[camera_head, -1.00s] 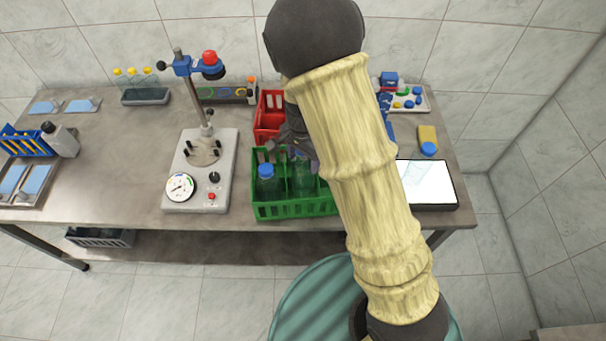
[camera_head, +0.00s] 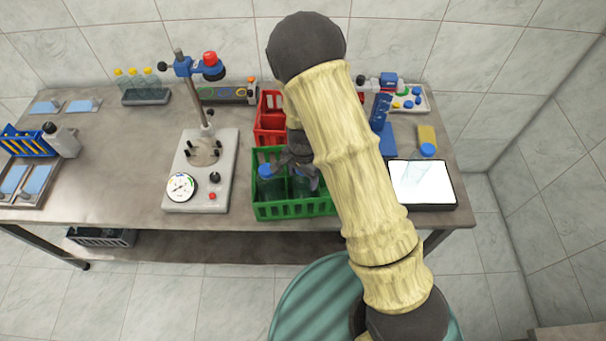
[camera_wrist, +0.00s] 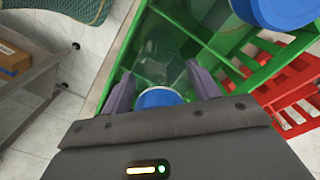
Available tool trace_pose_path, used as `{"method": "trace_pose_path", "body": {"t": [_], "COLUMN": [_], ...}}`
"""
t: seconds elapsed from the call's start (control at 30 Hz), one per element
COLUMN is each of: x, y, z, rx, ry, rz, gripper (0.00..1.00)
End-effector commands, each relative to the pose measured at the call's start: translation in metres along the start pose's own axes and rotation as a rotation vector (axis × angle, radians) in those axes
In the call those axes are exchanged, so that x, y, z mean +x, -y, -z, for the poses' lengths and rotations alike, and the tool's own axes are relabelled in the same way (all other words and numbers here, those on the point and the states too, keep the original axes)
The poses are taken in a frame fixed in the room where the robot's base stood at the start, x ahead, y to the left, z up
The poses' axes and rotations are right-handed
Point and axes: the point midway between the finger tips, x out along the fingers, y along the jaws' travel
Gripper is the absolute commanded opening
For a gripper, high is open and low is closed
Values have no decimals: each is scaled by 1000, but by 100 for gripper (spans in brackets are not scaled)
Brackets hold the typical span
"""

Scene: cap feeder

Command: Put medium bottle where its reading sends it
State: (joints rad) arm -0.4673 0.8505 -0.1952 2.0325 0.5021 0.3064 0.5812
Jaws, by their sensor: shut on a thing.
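My gripper (camera_head: 301,166) reaches down into the green crate (camera_head: 293,210) in the head view. In the wrist view my gripper (camera_wrist: 163,92) is shut on a blue-capped clear bottle (camera_wrist: 159,97), and the bottle's lower body is faint inside the green crate (camera_wrist: 115,78). Another blue-capped bottle (camera_head: 267,180) stands in the crate's left compartment, and it shows in the wrist view (camera_wrist: 279,10). The capping stand (camera_head: 201,170) has a gauge dial (camera_head: 181,187) at its front; its exact reading is too small to tell.
A red crate (camera_head: 266,126) stands right behind the green one. The table is bare between the stand and the left-hand trays.

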Motion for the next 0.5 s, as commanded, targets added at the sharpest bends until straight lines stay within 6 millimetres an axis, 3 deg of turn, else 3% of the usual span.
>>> {"method": "trace_pose_path", "body": {"t": [0.37,0.4,0.5], "x": [3,3,3], "y": [1,0,0], "z": [0,0,0], "rx": [0,0,0], "ry": [-1,0,0], "rz": [2,1,1], "gripper": [0,69,83]}}
